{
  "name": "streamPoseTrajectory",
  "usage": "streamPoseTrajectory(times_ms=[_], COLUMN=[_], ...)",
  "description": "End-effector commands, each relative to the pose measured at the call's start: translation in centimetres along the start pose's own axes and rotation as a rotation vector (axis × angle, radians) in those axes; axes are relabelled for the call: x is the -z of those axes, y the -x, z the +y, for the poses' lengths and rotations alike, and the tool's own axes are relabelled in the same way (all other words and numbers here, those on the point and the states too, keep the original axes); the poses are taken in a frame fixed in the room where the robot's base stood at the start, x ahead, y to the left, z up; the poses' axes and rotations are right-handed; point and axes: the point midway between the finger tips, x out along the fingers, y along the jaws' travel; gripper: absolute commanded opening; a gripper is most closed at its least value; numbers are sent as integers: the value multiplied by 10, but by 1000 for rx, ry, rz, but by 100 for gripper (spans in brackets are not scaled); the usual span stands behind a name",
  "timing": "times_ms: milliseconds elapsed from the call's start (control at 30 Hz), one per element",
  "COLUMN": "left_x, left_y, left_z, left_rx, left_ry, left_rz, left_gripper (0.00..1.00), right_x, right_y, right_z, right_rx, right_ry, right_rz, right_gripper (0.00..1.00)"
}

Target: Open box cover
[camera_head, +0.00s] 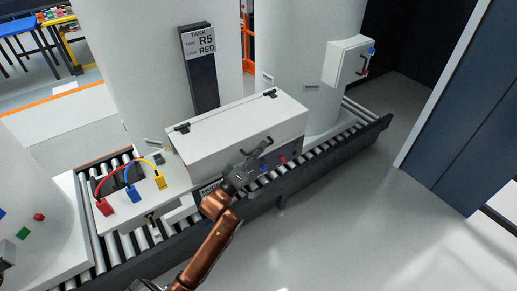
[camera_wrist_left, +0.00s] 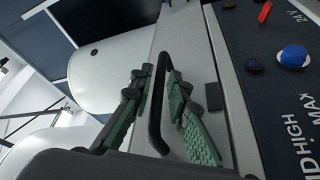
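A white box (camera_head: 250,126) with a flat cover (camera_head: 232,119) stands on the roller conveyor, and its cover is down. Two black hinges (camera_head: 182,127) sit along the cover's back edge. My left gripper (camera_head: 260,150) is at the front of the box. In the left wrist view, a black bar handle (camera_wrist_left: 156,105) on a light strip lies between the green-padded fingers of that gripper (camera_wrist_left: 157,82). The fingers are apart, with a gap beside the handle. My right gripper is not in view.
The front panel carries a blue knob (camera_wrist_left: 293,56) and a red switch (camera_wrist_left: 265,12). Red, blue and yellow cables (camera_head: 130,171) are left of the box. White tanks (camera_head: 150,50) stand behind. The floor (camera_head: 360,210) at right is clear.

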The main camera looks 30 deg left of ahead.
Motion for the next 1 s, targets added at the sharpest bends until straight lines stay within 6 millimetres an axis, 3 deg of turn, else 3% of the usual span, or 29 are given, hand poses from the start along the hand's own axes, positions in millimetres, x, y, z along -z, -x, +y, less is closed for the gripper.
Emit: streamPoseTrajectory(times_ms=[233,733,767,1000], left_x=[0,1,7,0], left_y=[1,1,2,-2], left_z=[0,-1,-5,5], left_rx=[0,2,4,5], left_ry=[0,0,-5,14], left_rz=[1,1,0,-3], left_gripper=[0,0,0,0], right_x=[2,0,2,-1], right_y=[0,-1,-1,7], right_z=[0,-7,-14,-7], right_rx=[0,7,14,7], right_ry=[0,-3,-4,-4], right_rz=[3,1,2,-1], right_gripper=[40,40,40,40])
